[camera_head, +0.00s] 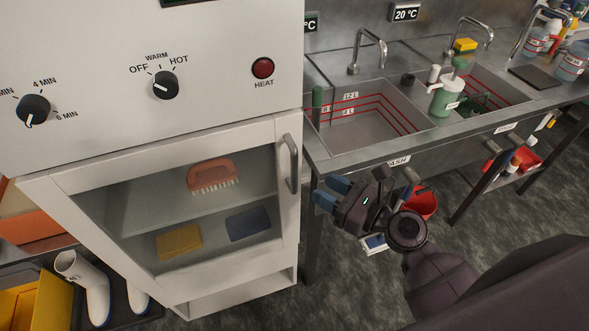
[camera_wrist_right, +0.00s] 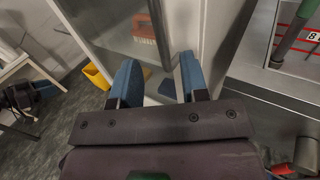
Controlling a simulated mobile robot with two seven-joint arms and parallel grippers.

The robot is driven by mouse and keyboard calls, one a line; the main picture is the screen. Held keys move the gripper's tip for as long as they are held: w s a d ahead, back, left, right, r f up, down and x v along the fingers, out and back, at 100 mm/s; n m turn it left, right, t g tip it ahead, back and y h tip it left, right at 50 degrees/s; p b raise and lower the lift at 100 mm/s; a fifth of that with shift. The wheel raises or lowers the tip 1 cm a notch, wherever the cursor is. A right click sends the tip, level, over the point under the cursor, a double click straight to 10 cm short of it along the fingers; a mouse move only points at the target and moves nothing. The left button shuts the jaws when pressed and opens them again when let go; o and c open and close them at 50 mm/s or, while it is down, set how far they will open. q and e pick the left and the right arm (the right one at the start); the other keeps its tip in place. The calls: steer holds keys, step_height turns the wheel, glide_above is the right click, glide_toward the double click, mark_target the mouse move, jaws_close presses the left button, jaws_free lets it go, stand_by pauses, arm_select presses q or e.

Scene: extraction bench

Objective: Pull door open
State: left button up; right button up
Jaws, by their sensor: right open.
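The white cabinet's glass-fronted door (camera_head: 120,196) appears shut in the head view. Its upright grey handle (camera_head: 290,163) is on the door's right side. My right gripper (camera_head: 331,192), with blue fingers, is open and empty, right of and a little below the handle in the picture. In the right wrist view, the open fingers (camera_wrist_right: 157,78) point toward the door (camera_wrist_right: 105,25), and the grey handle bar (camera_wrist_right: 159,35) shows ahead between them, apart from them. A small dark shape with blue at the wrist view's left edge looks like my left gripper (camera_wrist_right: 40,86); its jaws are unclear.
An orange brush (camera_head: 212,174), a yellow sponge (camera_head: 178,241) and a blue one (camera_head: 248,224) lie behind the glass. A steel sink bench (camera_head: 330,160) stands close right of the cabinet. White boots (camera_head: 92,285) stand at lower left. Floor before the cabinet is clear.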

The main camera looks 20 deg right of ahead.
mark_target(297, 174)
steer(key=p+x, duration=0.1)
steer(key=x, duration=0.7)
steer(key=shift+w+a, duration=0.2)
steer(key=shift+w, duration=0.05)
jaws_close()
